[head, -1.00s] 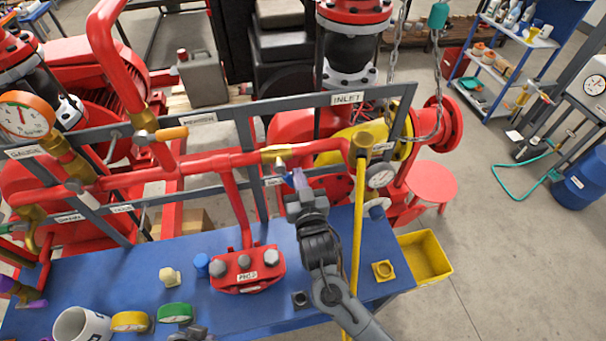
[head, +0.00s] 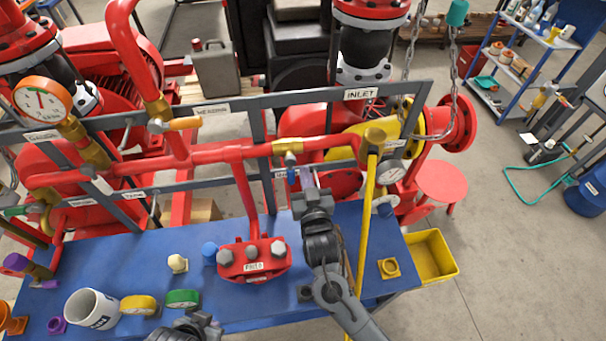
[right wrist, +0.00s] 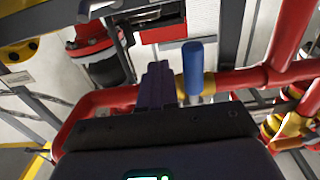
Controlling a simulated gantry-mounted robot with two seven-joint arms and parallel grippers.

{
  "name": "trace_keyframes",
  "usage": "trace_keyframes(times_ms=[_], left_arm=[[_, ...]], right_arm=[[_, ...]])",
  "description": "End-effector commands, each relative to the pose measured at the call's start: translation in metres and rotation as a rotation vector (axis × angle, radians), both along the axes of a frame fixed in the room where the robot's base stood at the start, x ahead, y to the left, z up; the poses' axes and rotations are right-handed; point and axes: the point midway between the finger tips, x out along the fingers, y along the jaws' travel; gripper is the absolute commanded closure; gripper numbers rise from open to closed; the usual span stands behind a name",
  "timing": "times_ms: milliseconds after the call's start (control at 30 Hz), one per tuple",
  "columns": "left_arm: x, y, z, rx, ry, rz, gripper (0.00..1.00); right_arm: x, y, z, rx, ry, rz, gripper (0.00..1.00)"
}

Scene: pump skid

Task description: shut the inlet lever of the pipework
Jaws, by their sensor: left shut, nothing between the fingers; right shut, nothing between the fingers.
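The brass inlet valve (head: 287,147) sits on the red pipe left of the INLET label (head: 361,94). Its blue lever handle (right wrist: 193,68) shows in the right wrist view, standing across the line of the pipe; in the head view it is small and partly hidden near my right gripper. My right gripper (head: 313,181) is shut and empty, just right of and below the valve. Its dark fingers (right wrist: 157,84) are just left of the handle in the wrist view; I cannot tell whether they touch it. My left gripper (head: 200,324) is shut and empty at the bottom edge, mostly out of frame.
A yellow bar (head: 366,205) with a brass head slants down right of my right arm. A grey frame (head: 220,107) runs behind the pipes. The blue bench (head: 120,250) holds a red manifold block (head: 254,262), a white mug (head: 92,308) and several small parts.

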Motion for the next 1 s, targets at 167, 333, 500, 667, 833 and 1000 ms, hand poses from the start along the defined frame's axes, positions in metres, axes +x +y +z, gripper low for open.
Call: trace_keyframes(times_ms=[167,333,500,667,833,1000], left_arm=[[0.0,-0.001,0.013,-0.003,0.0,0.002,1.0],[0.0,-0.002,0.024,-0.009,0.0,0.006,1.0],[0.0,-0.003,0.034,-0.014,0.0,0.009,1.0],[0.0,-0.003,0.044,-0.013,0.001,0.008,1.0],[0.0,-0.003,0.051,-0.011,0.001,0.007,1.0],[0.0,-0.001,0.055,-0.005,0.001,0.004,1.0]], right_arm=[[-0.014,-0.003,0.002,0.0,0.003,0.0,1.0],[-0.03,-0.007,0.003,-0.001,0.003,0.001,1.0],[-0.047,-0.011,0.002,0.0,0.002,0.001,1.0],[-0.062,-0.015,0.002,0.0,0.002,-0.001,1.0],[-0.077,-0.019,0.002,0.0,0.002,0.0,1.0],[-0.085,-0.02,0.001,0.0,0.0,0.001,1.0]])
